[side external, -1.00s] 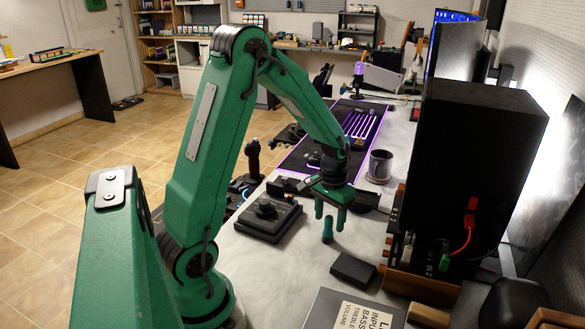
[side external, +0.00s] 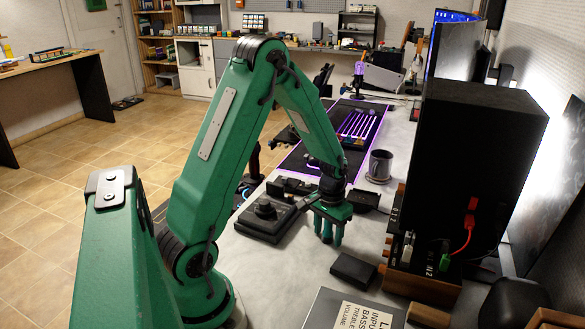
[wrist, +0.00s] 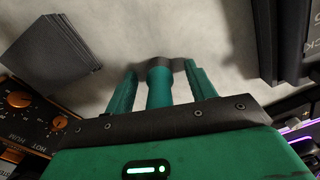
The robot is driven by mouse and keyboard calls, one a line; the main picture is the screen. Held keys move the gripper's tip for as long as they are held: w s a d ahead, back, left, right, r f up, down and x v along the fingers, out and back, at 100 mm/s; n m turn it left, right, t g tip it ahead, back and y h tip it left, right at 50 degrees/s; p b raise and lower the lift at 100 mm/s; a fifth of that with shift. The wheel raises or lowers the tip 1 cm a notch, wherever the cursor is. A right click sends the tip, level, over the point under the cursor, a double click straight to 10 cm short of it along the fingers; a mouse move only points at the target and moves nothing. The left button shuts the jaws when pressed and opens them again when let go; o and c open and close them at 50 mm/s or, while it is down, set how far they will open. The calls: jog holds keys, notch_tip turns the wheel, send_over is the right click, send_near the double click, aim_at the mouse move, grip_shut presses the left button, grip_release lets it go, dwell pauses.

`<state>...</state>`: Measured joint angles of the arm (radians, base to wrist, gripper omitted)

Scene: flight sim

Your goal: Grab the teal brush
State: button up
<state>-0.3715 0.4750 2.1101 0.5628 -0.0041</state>
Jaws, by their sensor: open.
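The teal brush (side external: 327,232) stands on the grey tabletop, partly hidden by my gripper in the side view. In the wrist view the brush (wrist: 159,86) shows as a teal cylinder between my two fingers, with a visible gap on each side. My gripper (side external: 329,238) is open and lowered around the brush. It also shows in the wrist view (wrist: 160,72), one finger left and one right of the brush. Contact between a finger and the brush cannot be seen.
A small black box (side external: 353,269) lies just right of my gripper, towards the camera. A black controller base (side external: 266,217) is to the left. A dark mug (side external: 380,166) stands behind. A tall black case (side external: 470,175) stands at the right.

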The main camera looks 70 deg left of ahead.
dwell(0.3)
jog(key=c, duration=1)
jog(key=shift+r, duration=0.15)
jog(key=shift+c, duration=0.2)
jog(key=shift+r, duration=0.45)
notch_tip(320, 180, up, 3)
jog(key=s+d+r, duration=0.2)
jog(key=d+r, duration=0.4)
jog(key=d, duration=0.5)
jog(key=shift+d+r, duration=0.3)
jog(key=shift+r, duration=0.1)
